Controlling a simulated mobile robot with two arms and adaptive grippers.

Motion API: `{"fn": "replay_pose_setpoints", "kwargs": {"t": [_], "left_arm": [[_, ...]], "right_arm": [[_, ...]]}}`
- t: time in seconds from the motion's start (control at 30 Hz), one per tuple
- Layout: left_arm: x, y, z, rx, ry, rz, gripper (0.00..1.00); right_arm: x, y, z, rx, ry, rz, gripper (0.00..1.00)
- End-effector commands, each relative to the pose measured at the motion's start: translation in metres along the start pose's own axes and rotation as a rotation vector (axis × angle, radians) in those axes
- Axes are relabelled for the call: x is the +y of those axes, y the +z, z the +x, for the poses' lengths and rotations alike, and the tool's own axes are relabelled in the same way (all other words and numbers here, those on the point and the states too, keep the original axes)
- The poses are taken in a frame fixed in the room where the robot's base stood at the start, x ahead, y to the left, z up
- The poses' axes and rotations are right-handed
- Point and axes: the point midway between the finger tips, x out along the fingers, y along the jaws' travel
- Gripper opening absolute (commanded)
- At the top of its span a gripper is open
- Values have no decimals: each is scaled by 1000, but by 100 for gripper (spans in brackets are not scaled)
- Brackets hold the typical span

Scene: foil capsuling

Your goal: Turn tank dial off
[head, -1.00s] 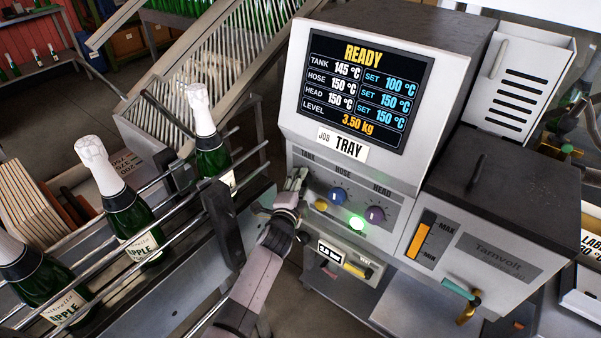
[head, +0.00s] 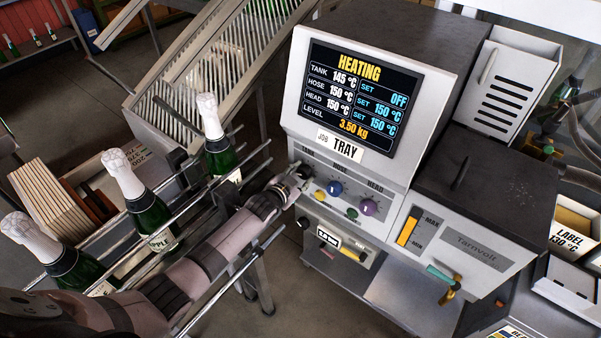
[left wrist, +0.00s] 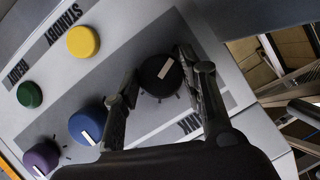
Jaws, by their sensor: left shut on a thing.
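My left gripper (head: 303,173) is at the left end of the machine's control panel, on the tank dial. In the left wrist view its two fingers (left wrist: 160,68) are closed on either side of the black tank dial (left wrist: 158,80), whose white mark shows. In the head view the gripper hides the dial and covers part of the TANK label. The screen (head: 360,95) reads HEATING, with tank 145 °C and its set value OFF. Hose and head are both at 150 °C, set 150 °C. My right gripper is not in view.
A blue hose dial (head: 334,188) and a purple head dial (head: 369,207) sit right of the tank dial. Yellow (left wrist: 83,41) and green (left wrist: 30,94) buttons are close by. Bottles (head: 147,205) stand between rails at left, near my arm.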

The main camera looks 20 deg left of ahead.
Motion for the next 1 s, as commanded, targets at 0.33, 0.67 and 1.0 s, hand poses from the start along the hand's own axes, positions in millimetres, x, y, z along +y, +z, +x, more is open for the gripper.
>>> {"fn": "replay_pose_setpoints", "kwargs": {"t": [0.33, 0.67, 1.0], "left_arm": [[-1, 2, 0, -3, 51, -120, 11], [0, 1, 0, -2, 60, -142, 11], [0, 1, 0, -1, 59, -141, 47]], "right_arm": [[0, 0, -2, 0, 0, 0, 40], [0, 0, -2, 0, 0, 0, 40], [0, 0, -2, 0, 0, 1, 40]]}}
